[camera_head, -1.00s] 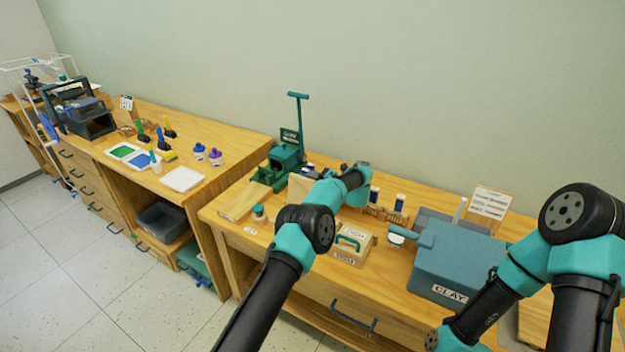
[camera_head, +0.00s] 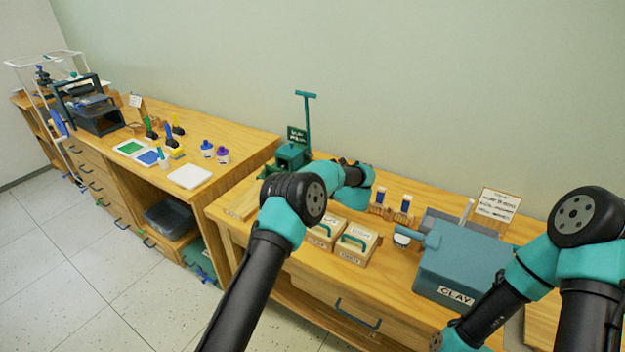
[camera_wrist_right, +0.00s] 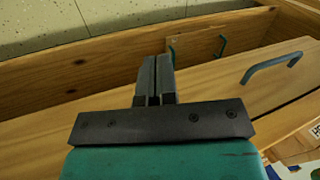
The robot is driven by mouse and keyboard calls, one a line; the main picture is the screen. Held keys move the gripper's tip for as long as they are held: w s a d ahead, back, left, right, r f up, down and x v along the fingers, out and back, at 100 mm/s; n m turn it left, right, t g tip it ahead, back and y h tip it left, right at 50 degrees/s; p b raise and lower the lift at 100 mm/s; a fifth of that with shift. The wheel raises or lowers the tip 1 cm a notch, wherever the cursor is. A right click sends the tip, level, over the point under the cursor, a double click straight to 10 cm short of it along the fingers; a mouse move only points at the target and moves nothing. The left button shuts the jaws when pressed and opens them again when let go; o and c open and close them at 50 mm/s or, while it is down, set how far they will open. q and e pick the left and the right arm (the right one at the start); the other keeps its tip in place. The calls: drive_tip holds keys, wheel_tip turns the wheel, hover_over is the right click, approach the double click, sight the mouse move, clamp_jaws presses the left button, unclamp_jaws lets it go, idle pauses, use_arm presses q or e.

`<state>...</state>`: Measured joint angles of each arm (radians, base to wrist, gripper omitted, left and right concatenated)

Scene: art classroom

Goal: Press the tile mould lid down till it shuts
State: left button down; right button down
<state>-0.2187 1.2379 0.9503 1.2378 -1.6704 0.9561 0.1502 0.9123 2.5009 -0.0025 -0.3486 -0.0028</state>
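Two small wooden boxes with teal handles stand at the middle of the right bench: one on the left (camera_head: 326,232), partly behind my left arm, and one on the right (camera_head: 358,247). Their labels are too small to read, so I cannot tell whether either is the tile mould, and no open lid shows clearly. My left arm reaches over the bench just behind these boxes; its fingertips are hidden. In the right wrist view my right gripper (camera_wrist_right: 155,78) has its fingers together with nothing between them, above the drawer fronts. Its fingers do not show in the head view.
A blue CLAY bin (camera_head: 460,265) stands to the right of the boxes, near my right arm. A green press (camera_head: 292,157) with a tall T-handle stands at the back left. Drawer handles (camera_head: 357,314) stick out in front. The left bench holds paints and a white tray (camera_head: 190,177).

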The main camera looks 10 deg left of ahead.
use_arm(q)
drive_tip(key=shift+s+f, duration=0.15)
drive_tip(key=shift+f, duration=0.05)
drive_tip(key=c, duration=1.2)
unclamp_jaws()
drive_tip(key=shift+r, duration=0.15)
drive_tip(key=shift+o, duration=0.2)
drive_tip(key=shift+d, duration=0.1)
drive_tip(key=v, duration=0.7)
drive_tip(key=shift+d, duration=0.1)
